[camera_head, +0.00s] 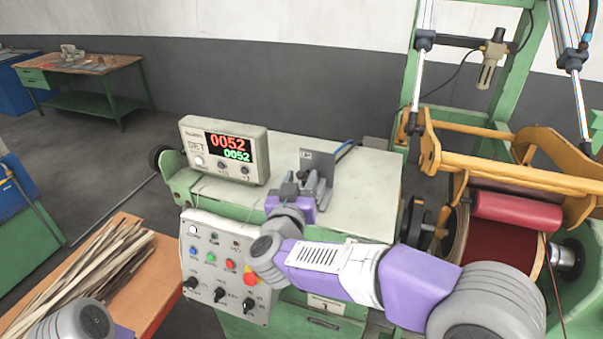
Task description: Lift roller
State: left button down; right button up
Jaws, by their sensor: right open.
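The roller (515,209) is a red cylinder held in a yellow-orange frame (535,178) at the right. It lies against or just above a dark red wound coil (500,244); I cannot tell whether they touch. My right gripper (308,186) is open over the pale top of the green machine, well left of the roller. It is in front of a small grey metal bracket (318,160), and I cannot tell whether it touches it. My left arm shows only as a joint at the bottom left; its gripper is out of view.
A counter box (226,150) reading 0052 stands on the machine top (370,190). A control panel (222,262) with buttons and knobs is on the front. Wooden strips (85,278) lie on an orange table at the left. Pneumatic rods (419,75) rise above the frame.

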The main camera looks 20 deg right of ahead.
jog(key=shift+x, duration=1.15)
jog(key=shift+c, duration=0.3)
grip_shut()
